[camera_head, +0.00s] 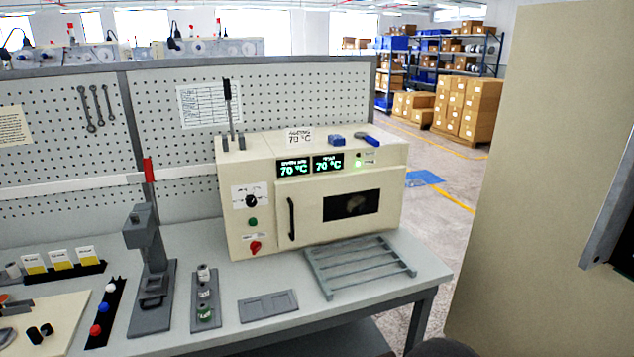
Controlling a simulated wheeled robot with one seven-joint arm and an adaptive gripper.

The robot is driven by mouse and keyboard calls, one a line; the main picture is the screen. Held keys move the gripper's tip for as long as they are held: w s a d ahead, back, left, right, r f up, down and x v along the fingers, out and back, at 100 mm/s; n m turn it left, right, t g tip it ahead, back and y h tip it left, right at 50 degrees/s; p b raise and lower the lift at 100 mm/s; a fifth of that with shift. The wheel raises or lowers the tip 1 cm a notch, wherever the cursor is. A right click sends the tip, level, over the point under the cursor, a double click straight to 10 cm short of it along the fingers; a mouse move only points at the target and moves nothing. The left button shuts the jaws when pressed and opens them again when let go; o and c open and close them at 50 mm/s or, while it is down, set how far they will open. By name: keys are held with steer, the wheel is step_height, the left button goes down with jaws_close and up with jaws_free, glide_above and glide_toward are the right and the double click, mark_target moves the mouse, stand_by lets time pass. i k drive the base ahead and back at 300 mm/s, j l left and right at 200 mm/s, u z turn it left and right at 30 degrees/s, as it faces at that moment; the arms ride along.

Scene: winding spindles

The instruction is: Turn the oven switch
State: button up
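The cream oven (317,225) stands on the workbench against the pegboard. Its door is shut, with a dark window (351,205) and a black vertical handle (291,219). On the left of its front are a black rotary knob (251,201), a green button (252,222) and a red switch (255,246). Small labels sit by the knob and the red switch, too small to read. Two green displays (310,165) both read 70 °C, and a small green light glows to their right. My gripper is not in view.
A grey slatted rack (359,264) lies before the oven door. A flat grey tray (268,305), a holder with small jars (204,297) and a grey press (150,280) stand to its left. A tall beige panel (540,180) rises at right.

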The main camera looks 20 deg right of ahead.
mark_target(255, 246)
steer(key=i+j+u, duration=0.1)
steer(key=i+u, duration=0.95)
steer(key=k+l, duration=0.05)
steer(key=k, duration=0.05)
